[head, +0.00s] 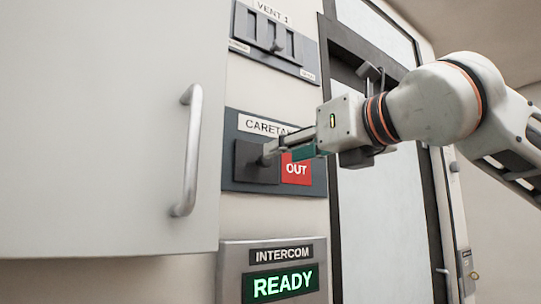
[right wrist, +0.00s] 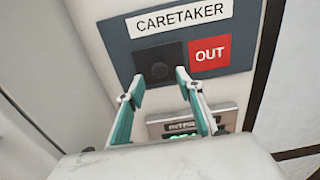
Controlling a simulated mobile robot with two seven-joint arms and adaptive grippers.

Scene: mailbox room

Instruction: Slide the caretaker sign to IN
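The caretaker sign (head: 235,186) is a dark wall panel with a white CARETAKER label; it also shows in the right wrist view (right wrist: 246,27). A dark sliding cover (right wrist: 174,52) with a round knob (right wrist: 160,70) sits on its left half. The red OUT field (head: 297,170) is uncovered on the right. My right gripper (right wrist: 160,79) is open, its fingertips apart on either side of the knob as seen from the wrist. In the head view its tips (head: 268,156) are at the cover; whether they touch it I cannot tell. My left gripper is not in view.
A cabinet door with a metal handle (head: 187,150) is at the left. A vent panel (head: 274,42) with sliders is above the sign. An intercom (head: 280,253) reading READY is below. A framed door (head: 380,220) stands to the right.

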